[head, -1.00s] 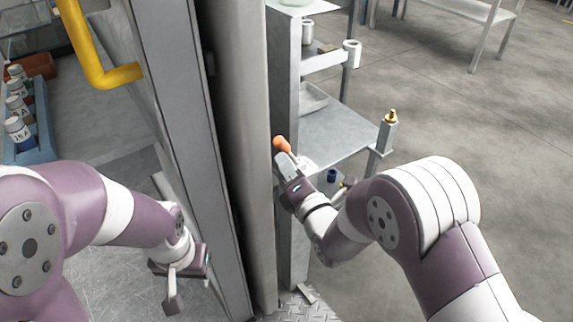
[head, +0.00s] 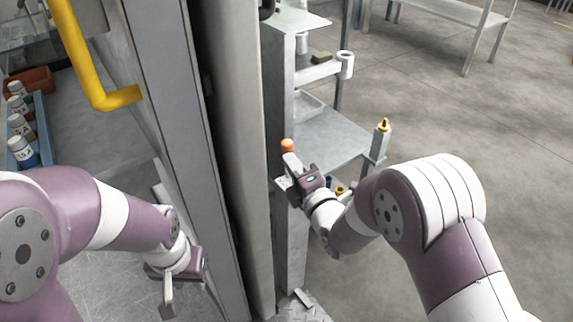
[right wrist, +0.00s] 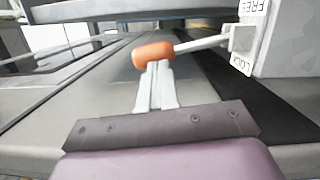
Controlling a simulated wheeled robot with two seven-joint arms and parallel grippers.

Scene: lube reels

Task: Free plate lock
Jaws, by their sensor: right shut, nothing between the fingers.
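The plate lock is a lever with an orange knob (head: 287,145). In the right wrist view the orange knob (right wrist: 153,55) ends a pale rod (right wrist: 203,43) that runs right to a bracket on a post. Labels FREE (right wrist: 255,8) and LOCK (right wrist: 240,65) show upside down there, with the rod between their heights. My right gripper (head: 290,163) is shut and empty. Its fingertips (right wrist: 157,66) are right at the knob, overlapping its lower edge in view; I cannot tell if they touch. My left gripper (head: 168,290) hangs low left of the grey column, fingers unclear.
A tall grey column (head: 245,150) stands between my arms. A metal shelf (head: 335,135) stands behind my right gripper. A yellow pipe (head: 85,60) and a blue tray (head: 40,125) with labelled bottles are at left. Open floor (head: 500,150) lies right.

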